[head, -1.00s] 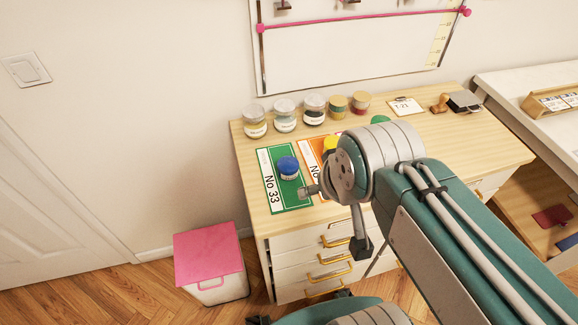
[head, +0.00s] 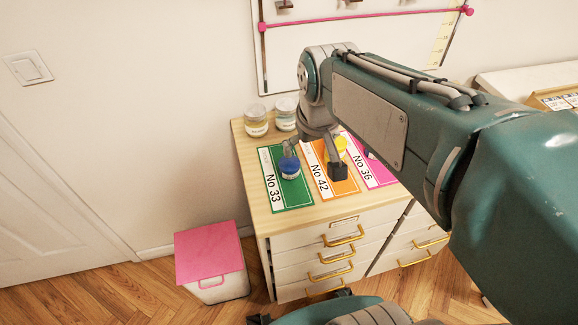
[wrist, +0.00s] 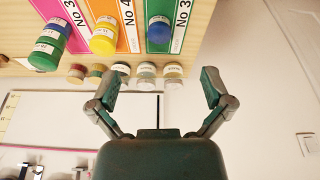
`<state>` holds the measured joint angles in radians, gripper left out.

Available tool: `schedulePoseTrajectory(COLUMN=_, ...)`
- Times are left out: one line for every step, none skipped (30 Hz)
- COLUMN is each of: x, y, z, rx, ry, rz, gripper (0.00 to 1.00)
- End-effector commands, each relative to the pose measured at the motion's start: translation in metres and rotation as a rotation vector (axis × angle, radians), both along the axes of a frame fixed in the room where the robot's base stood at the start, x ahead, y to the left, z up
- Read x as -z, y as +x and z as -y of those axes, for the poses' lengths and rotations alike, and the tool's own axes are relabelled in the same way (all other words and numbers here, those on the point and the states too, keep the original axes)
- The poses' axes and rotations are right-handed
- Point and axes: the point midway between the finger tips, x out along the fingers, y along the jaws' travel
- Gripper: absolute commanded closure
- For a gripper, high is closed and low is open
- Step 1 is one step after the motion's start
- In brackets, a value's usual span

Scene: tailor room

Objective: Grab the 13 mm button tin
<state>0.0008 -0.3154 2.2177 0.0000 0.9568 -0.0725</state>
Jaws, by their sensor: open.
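Several small jars and tins stand in a row at the back of the desk. In the head view two clear jars with pale lids show, one at the left end (head: 256,122) and one beside it (head: 286,115); my arm hides the others. The wrist view shows the row between and beyond my fingers, including a white-labelled jar (wrist: 146,70) and a brownish tin (wrist: 76,73). The labels are too small to read, so I cannot tell which is the 13 mm button tin. My gripper (wrist: 158,84) is open and empty, apart from the row; it also shows in the head view (head: 313,160).
Numbered cards lie on the desk: green (head: 293,195), orange (head: 342,184) and pink (head: 378,170). A blue-lidded container (head: 289,168) and a yellow one (head: 341,146) stand on them. The wrist view shows a green-lidded container (wrist: 45,52). A pink-lidded bin (head: 208,255) stands on the floor.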

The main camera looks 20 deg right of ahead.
Motion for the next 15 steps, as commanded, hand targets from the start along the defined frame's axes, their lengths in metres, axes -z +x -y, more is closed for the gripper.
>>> schedulePoseTrajectory(x=0.005, y=0.012, z=0.0, rx=-0.006, ry=-0.001, rz=-0.025, gripper=0.0)
schedulePoseTrajectory(x=0.007, y=0.018, z=0.0, rx=-0.01, ry=-0.002, rz=-0.037, gripper=0.0)
schedulePoseTrajectory(x=0.011, y=0.026, z=0.0, rx=-0.014, ry=-0.004, rz=-0.053, gripper=0.0)
schedulePoseTrajectory(x=0.013, y=0.032, z=0.0, rx=-0.018, ry=-0.005, rz=-0.064, gripper=0.0)
schedulePoseTrajectory(x=0.016, y=0.038, z=0.0, rx=-0.023, ry=-0.006, rz=-0.077, gripper=0.0)
schedulePoseTrajectory(x=0.02, y=0.046, z=0.0, rx=-0.029, ry=-0.007, rz=-0.093, gripper=0.0)
schedulePoseTrajectory(x=0.024, y=0.051, z=0.0, rx=-0.033, ry=-0.008, rz=-0.106, gripper=0.0)
schedulePoseTrajectory(x=0.028, y=0.058, z=0.0, rx=-0.037, ry=-0.008, rz=-0.119, gripper=0.0)
schedulePoseTrajectory(x=0.033, y=0.065, z=0.0, rx=-0.042, ry=-0.01, rz=-0.135, gripper=0.0)
schedulePoseTrajectory(x=0.037, y=0.071, z=0.0, rx=-0.046, ry=-0.01, rz=-0.146, gripper=0.0)
schedulePoseTrajectory(x=0.041, y=0.077, z=0.0, rx=-0.05, ry=-0.011, rz=-0.157, gripper=0.0)
schedulePoseTrajectory(x=0.047, y=0.085, z=0.0, rx=-0.056, ry=-0.011, rz=-0.174, gripper=0.0)
schedulePoseTrajectory(x=0.051, y=0.09, z=0.0, rx=-0.06, ry=-0.011, rz=-0.185, gripper=0.0)
schedulePoseTrajectory(x=0.057, y=0.096, z=0.001, rx=-0.064, ry=-0.012, rz=-0.198, gripper=0.0)
schedulePoseTrajectory(x=0.063, y=0.103, z=0.001, rx=-0.069, ry=-0.012, rz=-0.214, gripper=0.0)
